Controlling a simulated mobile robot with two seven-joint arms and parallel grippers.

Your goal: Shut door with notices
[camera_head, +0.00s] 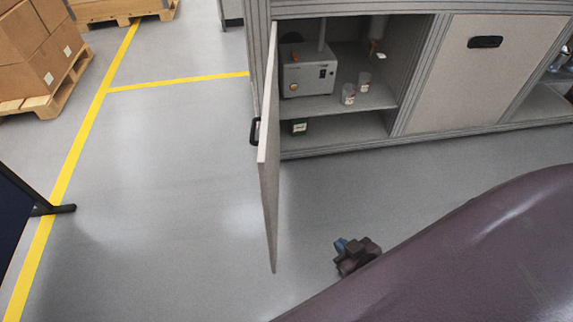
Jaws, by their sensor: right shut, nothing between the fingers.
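A light grey cabinet door (268,185) stands open, swung out from the left side of the cabinet opening and seen almost edge-on. Its dark handle (254,131) sticks out on the left, outer face near the free edge. I cannot see any notices on it from here. My right gripper (352,258) is shut and empty, right of the door's free edge on its inner side, apart from it in the picture. Its fingertips are small and hard to make out. My left gripper is not in view.
The open cabinet (345,137) holds a grey machine (308,72), two small cups (348,94) and a small dark box (298,127). A closed panel (475,85) with a dark handle is to the right. Pallets with boxes (45,50) stand far left.

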